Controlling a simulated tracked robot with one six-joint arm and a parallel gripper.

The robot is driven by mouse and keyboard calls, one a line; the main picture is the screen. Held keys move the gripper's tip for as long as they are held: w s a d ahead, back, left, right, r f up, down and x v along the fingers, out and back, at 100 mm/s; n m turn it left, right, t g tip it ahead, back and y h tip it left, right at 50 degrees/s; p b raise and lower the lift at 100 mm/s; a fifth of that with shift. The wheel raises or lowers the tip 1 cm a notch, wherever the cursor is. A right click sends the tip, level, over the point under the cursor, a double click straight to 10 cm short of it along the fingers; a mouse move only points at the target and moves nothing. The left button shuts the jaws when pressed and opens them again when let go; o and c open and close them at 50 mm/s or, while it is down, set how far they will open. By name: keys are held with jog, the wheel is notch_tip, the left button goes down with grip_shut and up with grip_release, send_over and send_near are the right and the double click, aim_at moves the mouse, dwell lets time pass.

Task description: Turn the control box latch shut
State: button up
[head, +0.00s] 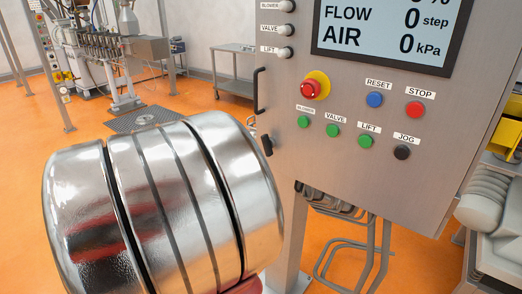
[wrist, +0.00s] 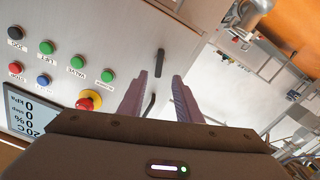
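The grey control box (head: 350,170) fills the right of the head view. On its left edge are a small black latch (head: 267,145) and, above it, a black pull handle (head: 260,90). The latch stands close to upright, slightly tilted. In the wrist view the box is seen turned over, with the latch (wrist: 159,62) just ahead of and between my fingertips. The handle (wrist: 149,105) shows further back between the fingers. My gripper (wrist: 159,76) is open, with nothing held; whether a finger touches the latch, I cannot tell. In the head view my gripper is not visible.
The box front carries a red emergency knob (head: 312,88), several push buttons and a display (head: 390,30). Bent pipes (head: 350,240) hang below the box. A grey cart (head: 235,75) stands behind on the orange floor. Grey sacks (head: 490,205) lie at the right.

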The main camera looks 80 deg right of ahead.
send_near(272, 138)
jog(key=s+d+f, duration=0.2)
jog(key=d, duration=0.3)
jog(key=shift+d+r, duration=0.1)
dwell(0.3)
jog(key=shift+c, duration=0.4)
grip_shut()
